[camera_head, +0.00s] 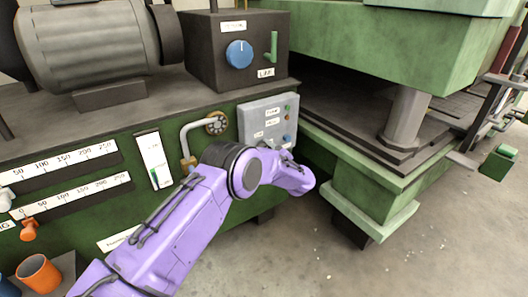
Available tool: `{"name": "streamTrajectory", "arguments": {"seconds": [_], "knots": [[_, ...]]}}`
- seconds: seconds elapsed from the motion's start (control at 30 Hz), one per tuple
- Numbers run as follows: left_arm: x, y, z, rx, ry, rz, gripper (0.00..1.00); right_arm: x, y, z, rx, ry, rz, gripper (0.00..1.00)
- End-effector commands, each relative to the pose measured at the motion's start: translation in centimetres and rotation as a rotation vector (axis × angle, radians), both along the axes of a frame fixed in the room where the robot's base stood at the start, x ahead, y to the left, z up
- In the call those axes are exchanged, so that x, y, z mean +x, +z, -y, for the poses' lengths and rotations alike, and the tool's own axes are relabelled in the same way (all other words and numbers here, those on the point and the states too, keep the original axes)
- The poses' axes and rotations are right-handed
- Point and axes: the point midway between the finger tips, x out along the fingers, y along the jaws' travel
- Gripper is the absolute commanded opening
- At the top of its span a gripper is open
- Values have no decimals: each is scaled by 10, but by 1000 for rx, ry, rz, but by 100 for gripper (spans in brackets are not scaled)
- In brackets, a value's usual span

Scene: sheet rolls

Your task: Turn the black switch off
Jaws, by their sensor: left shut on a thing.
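My left arm, purple, comes in from the lower left. Its gripper end (297,179) is in front of and just below the grey control panel (250,122) on the green machine's front. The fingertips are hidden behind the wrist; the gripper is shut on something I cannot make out. The panel bears small white labels, a green button, an orange one and a blue knob (287,138). I cannot pick out a black switch; the panel's lower part is partly covered by my arm. My right gripper is not in view.
A black box with a blue dial (239,54) and a green lever (274,46) stands above the panel. A bent pipe with a round valve (215,123) is left of it. A green machine leg (370,190) stands to the right. An orange cup (39,275) is at lower left.

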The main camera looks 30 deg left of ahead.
Motion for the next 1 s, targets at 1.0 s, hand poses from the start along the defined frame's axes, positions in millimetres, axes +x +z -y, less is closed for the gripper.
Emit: {"name": "streamTrajectory", "arguments": {"seconds": [1.0], "knots": [[-1, -3, 1, -100, 0, 230, 24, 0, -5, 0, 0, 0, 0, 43]]}}
